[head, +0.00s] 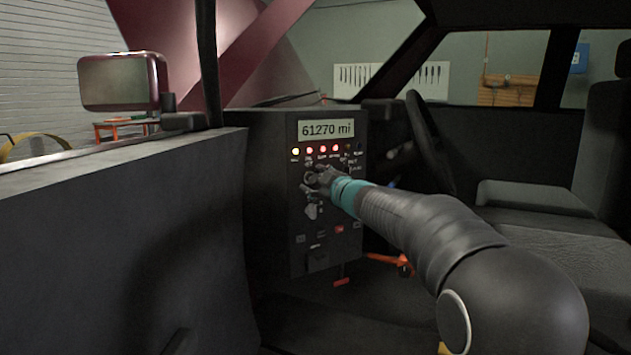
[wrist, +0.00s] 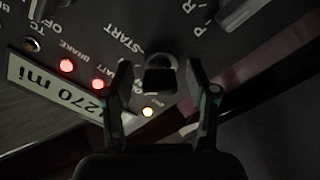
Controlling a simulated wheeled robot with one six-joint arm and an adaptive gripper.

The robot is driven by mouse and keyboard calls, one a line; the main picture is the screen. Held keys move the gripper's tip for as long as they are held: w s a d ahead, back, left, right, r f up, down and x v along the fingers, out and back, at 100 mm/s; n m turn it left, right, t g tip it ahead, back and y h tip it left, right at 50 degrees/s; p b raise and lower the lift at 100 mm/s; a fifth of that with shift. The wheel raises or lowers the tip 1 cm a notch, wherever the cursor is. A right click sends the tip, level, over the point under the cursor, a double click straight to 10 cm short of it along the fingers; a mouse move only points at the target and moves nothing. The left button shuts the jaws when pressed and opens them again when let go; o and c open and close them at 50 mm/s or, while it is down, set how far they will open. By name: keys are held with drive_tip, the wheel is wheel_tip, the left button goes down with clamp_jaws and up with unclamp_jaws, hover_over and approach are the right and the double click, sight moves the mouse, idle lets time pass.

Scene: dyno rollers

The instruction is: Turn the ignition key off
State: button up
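The ignition key (wrist: 160,78) shows in the wrist view as a dark, blocky head in a rounded metal switch on the dark panel (head: 295,240). A START label is printed beside it; other labels near it are partly hidden. My gripper (wrist: 160,68) has one finger on each side of the key, with a visible gap on both sides. It is open and not gripping. In the head view my gripper (head: 319,179) is at the panel front below the lamps, and it covers the key there. I cannot read the key's exact position.
The panel's display (head: 326,129) reads 61270 mi, with yellow and red lamps lit below it. A selector marked P and R (wrist: 240,12) is near the key. A steering wheel (head: 430,140) and seat stand at right; a car door (head: 120,230) is at left.

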clamp_jaws()
drive_tip(key=shift+r+n, duration=0.1)
drive_tip(key=shift+n, duration=0.2)
drive_tip(key=n+b, duration=0.1)
drive_tip(key=n, duration=0.3)
drive_tip(key=shift+r+n+b, duration=0.15)
drive_tip(key=shift+n+b, duration=0.35)
drive_tip(key=shift+n, duration=1.6)
drive_tip(key=shift+r, duration=0.1)
